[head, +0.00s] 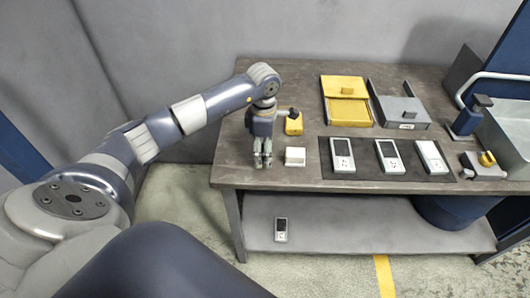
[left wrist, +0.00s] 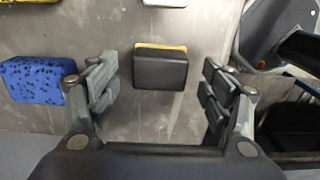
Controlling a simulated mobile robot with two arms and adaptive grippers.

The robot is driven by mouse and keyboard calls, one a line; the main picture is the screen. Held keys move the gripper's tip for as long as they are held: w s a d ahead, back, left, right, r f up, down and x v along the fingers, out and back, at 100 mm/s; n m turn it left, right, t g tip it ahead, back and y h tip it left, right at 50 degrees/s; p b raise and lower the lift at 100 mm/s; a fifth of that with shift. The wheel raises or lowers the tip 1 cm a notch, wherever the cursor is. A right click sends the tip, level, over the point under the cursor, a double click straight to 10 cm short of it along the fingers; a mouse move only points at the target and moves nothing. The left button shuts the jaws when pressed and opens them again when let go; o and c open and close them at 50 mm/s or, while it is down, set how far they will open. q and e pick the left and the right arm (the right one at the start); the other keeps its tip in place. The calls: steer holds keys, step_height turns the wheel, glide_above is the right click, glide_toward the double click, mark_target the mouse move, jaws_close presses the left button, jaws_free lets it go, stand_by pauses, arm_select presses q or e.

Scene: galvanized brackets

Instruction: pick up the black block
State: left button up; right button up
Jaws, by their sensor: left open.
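The black block (left wrist: 160,70) shows in the left wrist view as a dark box with a yellow strip along its far edge, on the grey tabletop. My left gripper (left wrist: 160,92) is open, with one finger on each side of the block in the picture and visible gaps to both. I cannot tell its height above the block. In the head view my left gripper (head: 262,160) points down at the left end of the table. I cannot clearly pick out the black block there; the gripper may hide it.
A blue speckled block (left wrist: 38,80) lies left of the fingers in the left wrist view. In the head view, a yellow block (head: 294,127) and a white block (head: 295,156) are close to the gripper. Several devices lie on a dark mat (head: 370,174). Yellow (head: 346,85) and grey trays (head: 403,108) stand behind.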

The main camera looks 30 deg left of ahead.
arm_select(q)
steer(key=shift+f, duration=1)
steer(key=c, duration=1.3)
steer(key=shift+o, duration=0.2)
steer(key=shift+w+r, duration=0.1)
steer(key=shift+r, duration=0.4)
step_height(320, 180, up, 3)
steer(key=shift+f+b, duration=0.2)
steer(key=shift+b, duration=0.7)
steer(key=s+d+r+b, duration=0.1)
steer(key=s+d+b, duration=0.2)
steer(key=s+d, duration=0.7)
steer(key=shift+s+d+r, duration=0.25)
steer(key=shift+d, duration=0.9)
steer(key=o, duration=0.6)
steer(key=c, duration=0.4)
